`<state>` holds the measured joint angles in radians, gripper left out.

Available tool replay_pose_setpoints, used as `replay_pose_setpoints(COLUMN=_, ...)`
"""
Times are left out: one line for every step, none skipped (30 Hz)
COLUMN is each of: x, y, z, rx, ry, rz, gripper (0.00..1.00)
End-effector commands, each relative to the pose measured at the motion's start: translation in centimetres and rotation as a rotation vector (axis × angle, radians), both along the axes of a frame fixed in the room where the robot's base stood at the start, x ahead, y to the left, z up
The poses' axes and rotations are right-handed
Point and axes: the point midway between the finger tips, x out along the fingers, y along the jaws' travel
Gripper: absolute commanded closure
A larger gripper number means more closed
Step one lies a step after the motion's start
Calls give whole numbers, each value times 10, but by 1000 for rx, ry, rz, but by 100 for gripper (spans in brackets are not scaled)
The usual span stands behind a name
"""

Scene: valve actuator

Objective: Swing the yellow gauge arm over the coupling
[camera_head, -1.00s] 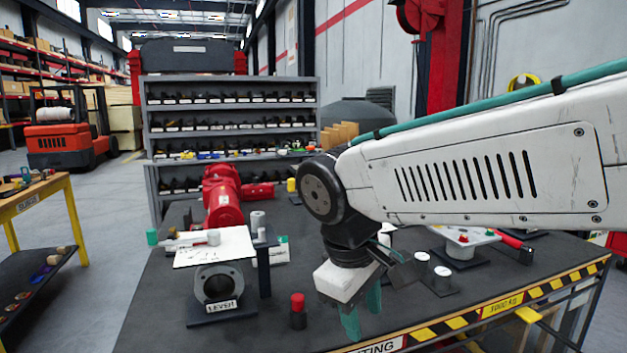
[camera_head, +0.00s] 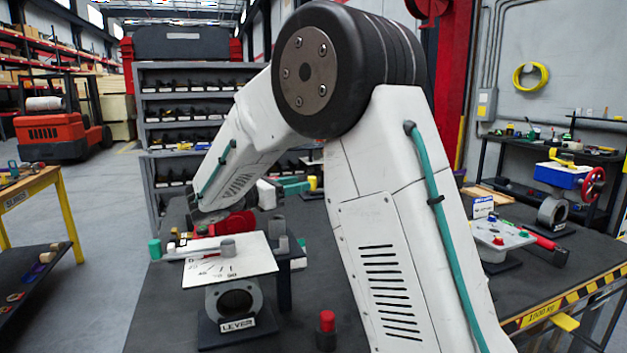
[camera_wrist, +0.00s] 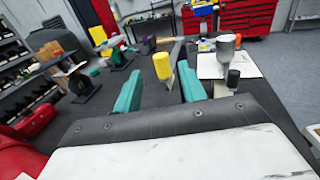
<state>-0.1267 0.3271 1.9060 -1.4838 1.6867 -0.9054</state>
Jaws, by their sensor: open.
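A short yellow cylinder (camera_wrist: 163,67) stands ahead of my gripper (camera_wrist: 161,74) in the wrist view, lined up between the two teal fingers. The fingers are apart with nothing clamped; I cannot tell how much of the cylinder is inside the gap. In the head view my gripper (camera_head: 297,187) shows only in part behind my arm, and a bit of yellow (camera_head: 313,183) shows at its fingertips. The rest of the gauge arm is hidden or too small to make out. I cannot identify the coupling. A red machine (camera_head: 236,224) is partly covered by my arm.
A white dial plate (camera_head: 228,262) on a grey stand marked LEVER is at the front left, with a dark post (camera_head: 284,288) beside it. A red-topped peg (camera_head: 327,330) stands in front. A second white panel (camera_head: 497,238) is at right. Shelves (camera_head: 185,90) stand behind.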

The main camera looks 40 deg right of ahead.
Motion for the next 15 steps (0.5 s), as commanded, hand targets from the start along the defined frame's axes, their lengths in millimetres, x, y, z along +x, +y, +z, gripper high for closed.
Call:
replay_pose_setpoints(x=-1, y=-9, z=0, rx=0, ry=0, rz=-6, gripper=59)
replay_pose_setpoints(x=-2, y=-14, z=0, rx=0, ry=0, rz=-7, gripper=59)
replay_pose_setpoints(x=-2, y=-21, z=0, rx=1, ry=0, rz=-7, gripper=59)
replay_pose_setpoints(x=-2, y=-27, z=0, rx=1, ry=-1, rz=-7, gripper=59)
replay_pose_setpoints(x=-2, y=-32, z=0, rx=1, ry=-1, rz=-7, gripper=59)
replay_pose_setpoints(x=-3, y=-38, z=0, rx=1, ry=-1, rz=-8, gripper=59)
replay_pose_setpoints(x=-3, y=-43, z=0, rx=2, ry=-1, rz=-8, gripper=59)
replay_pose_setpoints(x=-3, y=-47, z=0, rx=2, ry=-1, rz=-7, gripper=59)
replay_pose_setpoints(x=-3, y=-53, z=0, rx=2, ry=-1, rz=-7, gripper=59)
replay_pose_setpoints(x=-3, y=-57, z=0, rx=1, ry=-1, rz=-7, gripper=59)
replay_pose_setpoints(x=-3, y=-60, z=0, rx=2, ry=-1, rz=-6, gripper=59)
replay_pose_setpoints(x=-3, y=-63, z=0, rx=3, ry=-1, rz=-5, gripper=59)
replay_pose_setpoints(x=-3, y=-65, z=0, rx=3, ry=-1, rz=-4, gripper=59)
replay_pose_setpoints(x=-3, y=-67, z=0, rx=3, ry=-1, rz=-4, gripper=59)
replay_pose_setpoints(x=-3, y=-69, z=0, rx=3, ry=-1, rz=-4, gripper=59)
